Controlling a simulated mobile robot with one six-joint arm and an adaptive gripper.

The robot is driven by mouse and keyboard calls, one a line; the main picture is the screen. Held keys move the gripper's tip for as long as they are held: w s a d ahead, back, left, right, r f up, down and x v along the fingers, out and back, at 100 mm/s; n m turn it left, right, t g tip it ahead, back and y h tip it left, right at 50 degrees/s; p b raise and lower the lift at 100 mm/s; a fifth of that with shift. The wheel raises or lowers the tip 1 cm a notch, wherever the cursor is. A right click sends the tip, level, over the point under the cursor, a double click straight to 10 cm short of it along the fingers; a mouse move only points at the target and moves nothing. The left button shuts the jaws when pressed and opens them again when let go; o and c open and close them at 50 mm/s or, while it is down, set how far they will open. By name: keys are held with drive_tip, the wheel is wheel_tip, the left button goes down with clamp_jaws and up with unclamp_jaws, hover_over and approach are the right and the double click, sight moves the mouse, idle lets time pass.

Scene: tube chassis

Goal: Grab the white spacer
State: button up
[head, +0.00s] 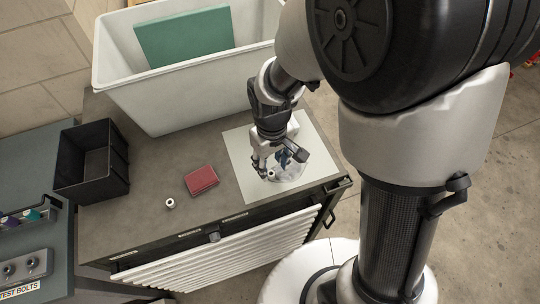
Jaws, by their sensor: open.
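My gripper (267,171) is open and points down over the white mat (236,156) near the cabinet's right front corner. A small pale ring-like piece (271,174) shows close to its fingertips; I cannot tell whether it is a spacer or whether the fingers touch it. Another small white, short cylinder with a dark hole, like a spacer (170,203), stands on the bare grey top to the left, apart from the gripper.
A dark red block (201,180) lies left of the mat. A black open bin (92,175) stands at the left edge, and a large white tub (166,97) with a green board (183,37) is behind. The grey top (150,170) between them is free.

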sight(271, 173)
drive_tip(key=f, duration=0.1)
drive_tip(key=f+b, duration=0.1)
drive_tip(key=f, duration=0.1)
drive_tip(key=f+b, duration=0.1)
drive_tip(key=f, duration=0.1)
drive_tip(key=shift+w+f, duration=0.25)
drive_tip(key=shift+w, duration=0.05)
drive_tip(key=shift+r, duration=0.1)
drive_tip(key=shift+c, duration=0.3)
drive_tip(key=c, duration=0.8)
